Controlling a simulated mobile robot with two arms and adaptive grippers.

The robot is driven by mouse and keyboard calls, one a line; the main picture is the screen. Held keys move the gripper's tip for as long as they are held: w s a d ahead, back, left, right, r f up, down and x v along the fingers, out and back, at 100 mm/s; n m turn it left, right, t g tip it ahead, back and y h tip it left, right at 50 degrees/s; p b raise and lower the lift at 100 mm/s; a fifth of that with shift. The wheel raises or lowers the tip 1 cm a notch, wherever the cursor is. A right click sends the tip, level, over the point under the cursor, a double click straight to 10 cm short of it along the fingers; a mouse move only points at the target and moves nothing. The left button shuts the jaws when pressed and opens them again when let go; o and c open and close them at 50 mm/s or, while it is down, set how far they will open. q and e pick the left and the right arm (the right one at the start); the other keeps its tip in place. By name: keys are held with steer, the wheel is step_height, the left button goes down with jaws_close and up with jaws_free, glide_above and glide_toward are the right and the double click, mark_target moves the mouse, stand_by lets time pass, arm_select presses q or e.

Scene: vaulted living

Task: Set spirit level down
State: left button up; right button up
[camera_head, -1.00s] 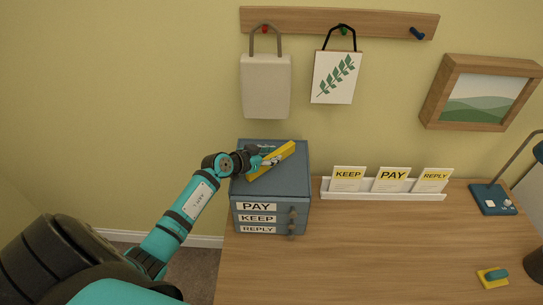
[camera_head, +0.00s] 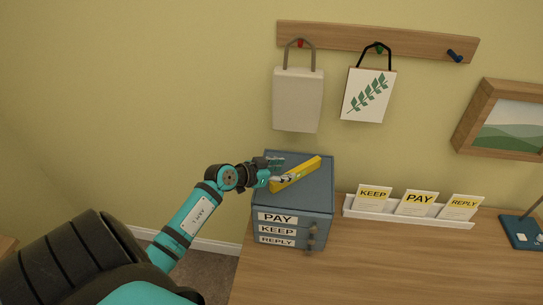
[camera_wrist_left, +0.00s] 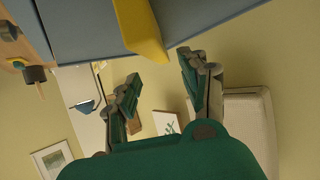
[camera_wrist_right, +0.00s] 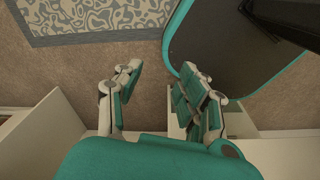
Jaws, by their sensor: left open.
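The yellow spirit level (camera_head: 303,172) lies at a slant on top of the blue-grey drawer cabinet (camera_head: 316,201). In the left wrist view the level (camera_wrist_left: 138,28) is a yellow bar beyond the fingertips. My left gripper (camera_head: 280,172) is open at the level's left side; in its wrist view the fingers (camera_wrist_left: 160,68) stand apart with nothing between them. Whether a finger still touches the level I cannot tell. My right gripper (camera_wrist_right: 162,75) is open and empty above the floor, outside the head view.
A letter rack (camera_head: 408,213) with KEEP, PAY and REPLY cards stands right of the cabinet on the wooden desk (camera_head: 370,270). A grey bag (camera_head: 298,100) and a leaf-print bag (camera_head: 368,95) hang above. The desk front is clear.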

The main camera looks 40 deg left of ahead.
mark_target(296, 170)
arm_select(q)
steer(key=shift+o, duration=0.3)
steer(key=v, duration=0.5)
steer(key=w+d+r+m+g+h+b, duration=0.15)
steer(key=r+m+b, duration=0.3)
steer(key=m, duration=0.55)
steer(key=w+d+r+m+h+b, duration=0.1)
steer(key=w+d+r+m+b, duration=0.2)
steer(key=m+b, duration=0.55)
steer(key=s+a+m+g+y+b, duration=0.25)
steer(key=s+a+m+b, duration=0.2)
steer(key=m, duration=1.35)
steer(key=shift+n+y, duration=0.3)
steer(key=shift+n, duration=0.05)
steer(key=p+x, duration=0.1)
steer(key=x, duration=0.2)
steer(key=p+x, duration=0.2)
steer(key=x, duration=0.2)
steer(key=p+x, duration=0.2)
steer(key=x, duration=0.2)
steer(key=shift+s+a+f, duration=0.1)
steer(key=shift+s+f, duration=0.1)
steer(key=shift+f, duration=0.2)
steer(key=p+x, duration=0.2)
steer(key=x, duration=0.3)
steer(key=shift+a+f, duration=0.15)
steer(key=shift+f, duration=0.35)
steer(key=shift+r, duration=0.1)
jaws_close()
